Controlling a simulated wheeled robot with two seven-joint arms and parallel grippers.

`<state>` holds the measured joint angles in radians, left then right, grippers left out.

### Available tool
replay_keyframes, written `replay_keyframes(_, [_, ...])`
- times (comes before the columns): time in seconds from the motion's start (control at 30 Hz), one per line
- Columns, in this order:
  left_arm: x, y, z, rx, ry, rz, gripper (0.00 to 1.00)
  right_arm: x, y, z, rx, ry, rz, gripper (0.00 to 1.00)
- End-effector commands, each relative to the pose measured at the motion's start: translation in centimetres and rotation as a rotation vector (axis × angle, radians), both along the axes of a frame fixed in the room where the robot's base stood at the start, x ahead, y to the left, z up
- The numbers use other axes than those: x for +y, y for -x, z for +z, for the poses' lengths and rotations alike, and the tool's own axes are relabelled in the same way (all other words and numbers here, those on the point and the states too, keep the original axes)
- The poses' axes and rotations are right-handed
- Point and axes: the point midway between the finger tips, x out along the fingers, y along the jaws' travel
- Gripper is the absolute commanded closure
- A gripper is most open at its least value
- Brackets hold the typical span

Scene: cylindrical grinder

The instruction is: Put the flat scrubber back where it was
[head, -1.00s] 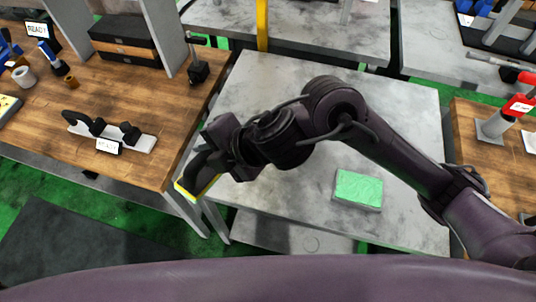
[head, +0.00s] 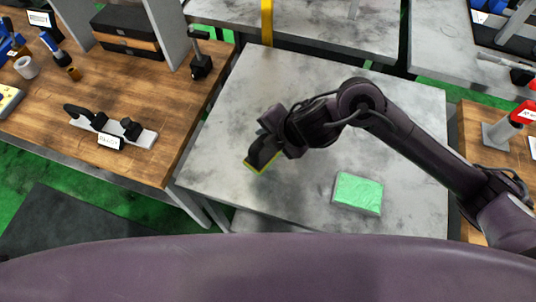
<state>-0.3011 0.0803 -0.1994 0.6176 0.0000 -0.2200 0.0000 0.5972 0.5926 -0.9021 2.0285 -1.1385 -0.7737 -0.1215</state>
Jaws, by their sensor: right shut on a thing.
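My right gripper (head: 268,143) is over the left middle part of the grey metal table. It is shut on the flat scrubber (head: 257,166), which shows as a dark body with a thin yellow-green edge at the gripper's lower end. The gripper hides part of the scrubber. I cannot tell whether the scrubber touches the table top (head: 300,205). My left gripper is not in view.
A green-topped block (head: 358,192) lies on the table to the right of my right gripper. A wooden bench (head: 150,80) at the left holds a black-handled tool on a plate (head: 112,128) and a dark stand (head: 200,62). The table's middle is clear.

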Motion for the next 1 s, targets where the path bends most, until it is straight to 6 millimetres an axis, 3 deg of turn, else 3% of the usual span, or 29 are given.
replay_keyframes(0.03, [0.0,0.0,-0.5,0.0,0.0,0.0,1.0,-0.1,0.1,-1.6,0.005,0.002,-0.004,0.95])
replay_keyframes(0.1, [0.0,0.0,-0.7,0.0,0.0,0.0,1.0,0.0,0.0,-2.9,0.003,0.0,-0.002,0.95])
replay_keyframes(0.37, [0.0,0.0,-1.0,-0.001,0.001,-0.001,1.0,0.0,0.0,-5.3,0.0,0.0,-0.001,0.95])
replay_keyframes(0.6, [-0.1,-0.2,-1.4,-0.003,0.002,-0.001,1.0,0.0,0.0,-8.6,0.0,0.001,-0.001,0.95])
replay_keyframes(0.87, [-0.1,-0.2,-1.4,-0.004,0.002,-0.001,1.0,0.0,0.0,-9.0,0.0,0.0,0.001,0.95])
replay_keyframes(0.9, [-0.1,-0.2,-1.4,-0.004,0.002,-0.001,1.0,0.0,0.0,-9.1,0.0,0.001,0.001,0.73])
replay_keyframes(1.0, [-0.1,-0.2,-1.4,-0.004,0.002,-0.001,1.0,0.0,0.0,-9.1,0.001,0.001,0.0,0.6])
